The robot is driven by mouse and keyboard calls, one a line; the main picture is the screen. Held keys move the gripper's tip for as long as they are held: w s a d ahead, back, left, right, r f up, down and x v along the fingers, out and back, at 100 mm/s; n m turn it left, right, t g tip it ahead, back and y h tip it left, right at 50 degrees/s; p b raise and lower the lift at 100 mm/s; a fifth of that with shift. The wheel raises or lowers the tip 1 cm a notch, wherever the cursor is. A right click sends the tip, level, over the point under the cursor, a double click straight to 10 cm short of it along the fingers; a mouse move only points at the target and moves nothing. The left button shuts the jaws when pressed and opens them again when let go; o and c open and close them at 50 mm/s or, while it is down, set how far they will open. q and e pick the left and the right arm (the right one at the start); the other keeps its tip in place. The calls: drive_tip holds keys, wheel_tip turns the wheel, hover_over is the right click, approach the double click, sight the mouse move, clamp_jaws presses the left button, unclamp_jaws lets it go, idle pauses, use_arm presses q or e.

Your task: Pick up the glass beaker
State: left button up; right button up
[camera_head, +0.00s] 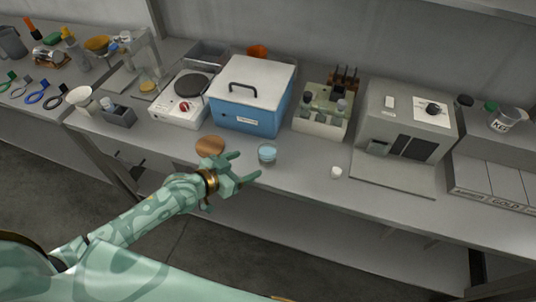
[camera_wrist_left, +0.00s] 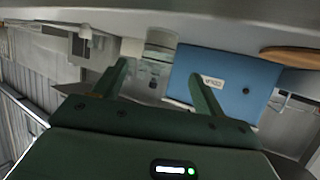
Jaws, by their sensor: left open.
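The glass beaker (camera_head: 267,153) is small and clear with a bluish look, and stands upright near the front edge of the bench. My left gripper (camera_head: 248,165) is open and empty, just left of and in front of the beaker, its fingers pointing toward it. In the left wrist view the beaker (camera_wrist_left: 160,45) shows upside down beyond the two spread fingers of my left gripper (camera_wrist_left: 159,70), roughly centred on the gap between them. My right gripper is not in view.
A round wooden piece (camera_head: 210,146) lies left of the beaker. A blue box with a white lid (camera_head: 248,108) stands behind it. A small white cup (camera_head: 336,172) and a bottle rack (camera_head: 322,122) are to the right.

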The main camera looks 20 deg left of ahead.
sight(260, 158)
use_arm(q)
drive_tip(key=b+x, duration=0.1)
drive_tip(key=x, duration=0.5)
drive_tip(key=shift+a, duration=0.1)
drive_tip(key=b+x, duration=0.2)
drive_tip(key=x, duration=0.3)
drive_tip(key=shift+f, duration=0.25)
drive_tip(key=shift+r, duration=0.1)
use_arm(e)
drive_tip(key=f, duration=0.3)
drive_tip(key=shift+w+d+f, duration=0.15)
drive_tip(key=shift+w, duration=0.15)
use_arm(q)
drive_tip(key=c, duration=1.1)
